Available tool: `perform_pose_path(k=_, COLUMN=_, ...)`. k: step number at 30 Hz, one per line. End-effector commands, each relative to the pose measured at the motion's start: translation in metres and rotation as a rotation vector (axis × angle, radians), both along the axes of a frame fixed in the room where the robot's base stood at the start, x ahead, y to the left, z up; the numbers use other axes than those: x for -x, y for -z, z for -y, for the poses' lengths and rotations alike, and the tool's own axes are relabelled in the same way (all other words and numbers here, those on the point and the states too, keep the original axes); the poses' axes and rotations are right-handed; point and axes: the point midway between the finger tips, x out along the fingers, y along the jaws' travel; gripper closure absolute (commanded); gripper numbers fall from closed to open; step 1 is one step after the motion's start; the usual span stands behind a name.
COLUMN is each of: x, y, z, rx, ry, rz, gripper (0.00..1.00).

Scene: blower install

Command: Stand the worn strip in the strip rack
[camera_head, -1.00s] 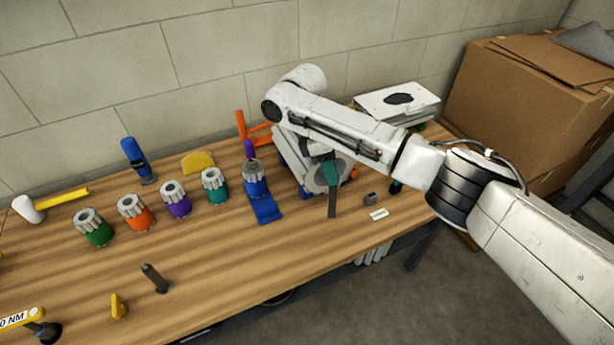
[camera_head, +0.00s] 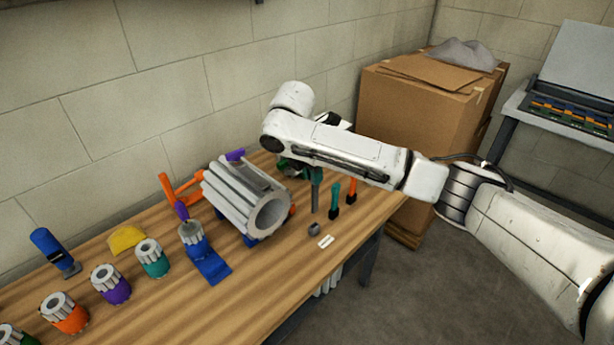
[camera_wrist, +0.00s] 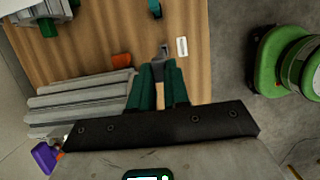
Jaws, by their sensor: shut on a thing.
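My gripper (camera_head: 316,176), with teal fingers, is shut on a thin dark strip (camera_head: 315,201), which hangs upright below the fingers to the right of the ribbed grey drum (camera_head: 268,212). In the wrist view my gripper (camera_wrist: 159,84) points toward the table, and the strip is mostly hidden between the fingers. A small dark grey block (camera_head: 314,229) sits below the strip, near the table's front edge, beside a white label (camera_head: 326,242). This block may be the strip rack; I cannot tell for sure. The strip appears above and apart from it.
A teal-handled tool (camera_head: 335,199) and an orange-handled tool (camera_head: 352,190) stand at the table's right end, close to the strip. An orange clamp-like tool (camera_head: 180,188) and several ribbed knobs (camera_head: 152,260) are left. A cardboard box (camera_head: 420,125) stands behind. Green rounded objects (camera_wrist: 290,60) are beside the table.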

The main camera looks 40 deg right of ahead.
Motion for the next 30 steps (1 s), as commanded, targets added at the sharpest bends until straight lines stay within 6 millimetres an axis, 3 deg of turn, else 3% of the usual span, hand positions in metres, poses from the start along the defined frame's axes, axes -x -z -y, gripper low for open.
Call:
perform_pose_path(k=9, x=0.000, y=-0.005, z=-0.001, rx=-0.002, ry=0.001, rz=-0.002, gripper=1.00)
perform_pose_path(k=21, x=0.000, y=0.034, z=-0.001, rx=-0.001, ry=0.002, rz=-0.002, gripper=1.00)
perform_pose_path(k=30, x=0.000, y=0.047, z=-0.001, rx=0.000, ry=0.001, rz=0.000, gripper=1.00)
